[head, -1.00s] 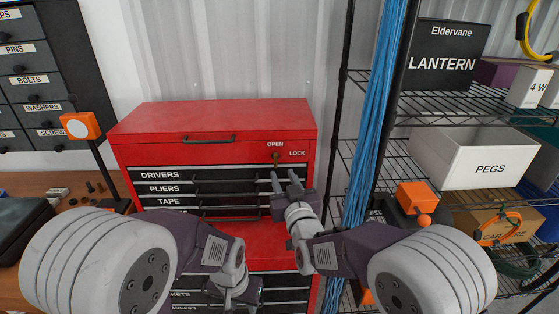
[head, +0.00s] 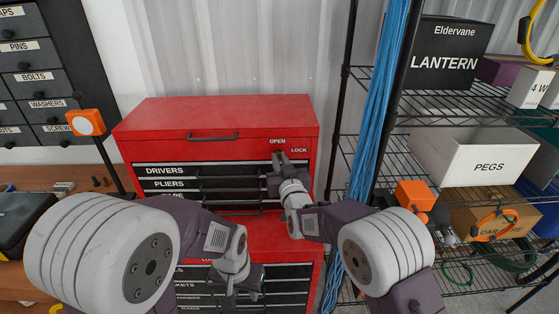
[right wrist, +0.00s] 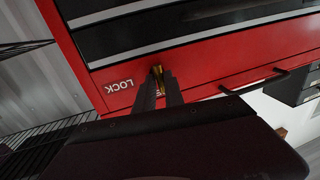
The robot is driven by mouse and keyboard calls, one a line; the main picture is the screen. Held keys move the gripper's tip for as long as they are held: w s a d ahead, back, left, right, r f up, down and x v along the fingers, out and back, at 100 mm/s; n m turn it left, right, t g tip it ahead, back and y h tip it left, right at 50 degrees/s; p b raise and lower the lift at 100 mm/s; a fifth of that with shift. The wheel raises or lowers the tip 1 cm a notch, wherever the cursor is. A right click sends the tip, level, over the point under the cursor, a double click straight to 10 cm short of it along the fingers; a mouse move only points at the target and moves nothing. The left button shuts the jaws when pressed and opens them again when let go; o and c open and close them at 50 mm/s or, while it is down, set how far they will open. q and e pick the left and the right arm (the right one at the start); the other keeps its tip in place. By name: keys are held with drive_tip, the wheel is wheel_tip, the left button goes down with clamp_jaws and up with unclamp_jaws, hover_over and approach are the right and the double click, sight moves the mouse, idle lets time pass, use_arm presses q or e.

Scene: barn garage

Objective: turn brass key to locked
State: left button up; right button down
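The brass key (right wrist: 157,71) sits in the lock on the upper right of the red tool chest's front. The OPEN label (head: 277,141) is above the lock and the LOCK label (head: 299,150) to its right; LOCK (right wrist: 119,86) appears upside down in the right wrist view. My right gripper (head: 280,158) is at the lock, its fingers (right wrist: 161,88) on both sides of the key with brass filling the narrow gap. The fingers hide most of the key in the head view. My left gripper (head: 238,282) hangs low before the lower drawers, its fingertips unclear.
The red tool chest (head: 170,118) has labelled drawers and a front lid handle (head: 213,137). A wire shelf with a PEGS bin (head: 487,168) and blue cables (head: 377,100) stands close on the right. A bench (head: 80,178) lies to the left.

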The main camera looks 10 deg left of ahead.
drive_tip(key=shift+f+m+t+h+b, duration=0.15)
drive_tip(key=shift+m+t+h+b, duration=0.35)
drive_tip(key=shift+m+b, duration=3.05)
drive_tip(key=shift+f+m+t+h+b, duration=0.1)
drive_tip(key=shift+m+t+h+b, duration=0.4)
drive_tip(key=shift+m+b, duration=3)
drive_tip(key=shift+f+m+t+h+b, duration=0.25)
drive_tip(key=shift+m+t+b, duration=0.45)
drive_tip(key=shift+m+b, duration=2.85)
drive_tip(key=shift+r+n+b, duration=0.15)
drive_tip(key=shift+n+b, duration=0.25)
drive_tip(key=shift+b, duration=0.2)
drive_tip(key=c, duration=1.5)
unclamp_jaws()
